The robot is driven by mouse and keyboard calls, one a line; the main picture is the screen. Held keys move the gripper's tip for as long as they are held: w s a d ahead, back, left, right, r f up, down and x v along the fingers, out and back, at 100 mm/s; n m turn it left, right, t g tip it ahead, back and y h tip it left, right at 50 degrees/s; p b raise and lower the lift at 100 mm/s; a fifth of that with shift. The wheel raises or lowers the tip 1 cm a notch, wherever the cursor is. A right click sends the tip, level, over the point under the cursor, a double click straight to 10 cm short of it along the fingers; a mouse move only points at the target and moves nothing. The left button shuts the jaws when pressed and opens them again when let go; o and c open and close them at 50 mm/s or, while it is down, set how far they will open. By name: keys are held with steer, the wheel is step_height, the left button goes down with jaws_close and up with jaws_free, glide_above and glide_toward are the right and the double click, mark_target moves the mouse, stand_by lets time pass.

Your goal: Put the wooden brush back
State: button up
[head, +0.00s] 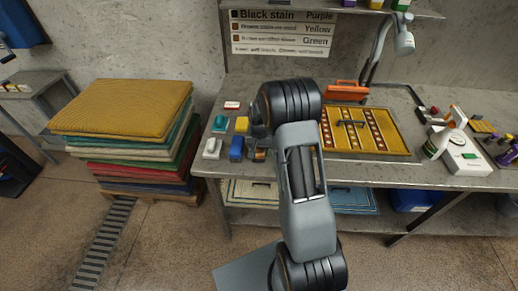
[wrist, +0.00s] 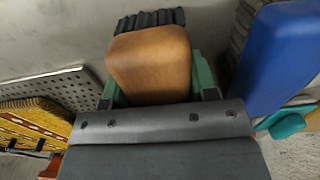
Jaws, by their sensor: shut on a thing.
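The wooden brush (wrist: 150,62), a brown block with dark bristles (wrist: 150,20) at its far side, is between the green fingers of my gripper (wrist: 153,88) in the wrist view. My gripper is shut on it. In the head view, my gripper (head: 258,153) is at the left front of the table, just right of the blue brush (head: 236,148), and is mostly hidden by my arm. The wooden brush shows only as a small brown patch there. I cannot tell whether its bristles touch the tabletop.
A patterned yellow rug (head: 398,145) lies right of my arm. An orange toolbox (head: 346,92) is behind. Stacked rugs (head: 130,108) stand left.

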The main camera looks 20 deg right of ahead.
steer(key=shift+f, duration=0.15)
steer(key=shift+f+b, duration=0.15)
steer(key=shift+b, duration=0.15)
steer(key=o, duration=1)
